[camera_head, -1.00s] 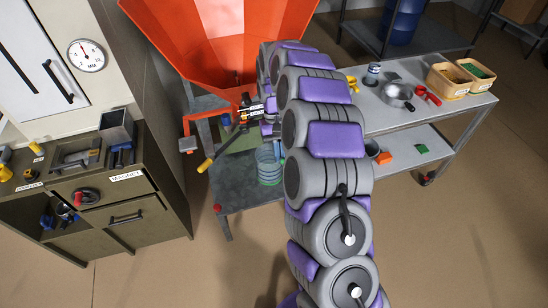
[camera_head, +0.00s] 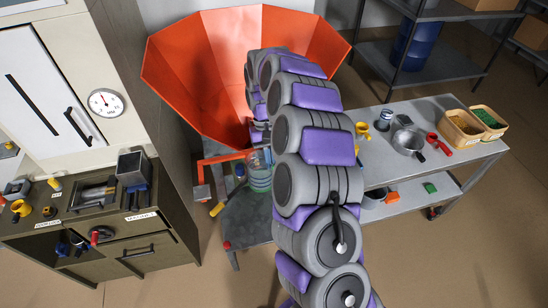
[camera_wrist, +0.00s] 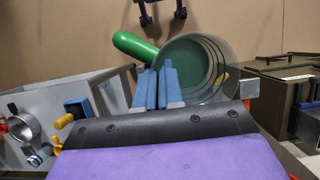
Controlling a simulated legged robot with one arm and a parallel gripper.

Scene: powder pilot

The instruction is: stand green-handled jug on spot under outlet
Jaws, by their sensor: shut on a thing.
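The clear jug (camera_head: 259,176) shows below my wrist in the head view, with teal bands around it. In the wrist view I look into the round mouth of the jug (camera_wrist: 194,68), and its green handle (camera_wrist: 134,46) points to the left. My gripper (camera_wrist: 158,78) has its blue fingers shut on the handle close to the jug wall. In the head view the jug is in front of the orange hopper (camera_head: 215,65) and over the grey lower platform (camera_head: 245,225). The hopper's outlet and the spot are hidden behind my arm and the jug.
A yellow-handled lever (camera_head: 217,208) sticks out left of the jug, close by. A grey table (camera_head: 375,160) on the right carries a pan (camera_head: 408,140), red-handled tool and wooden bins (camera_head: 462,128). A dark drawer cabinet (camera_head: 150,250) stands at the left.

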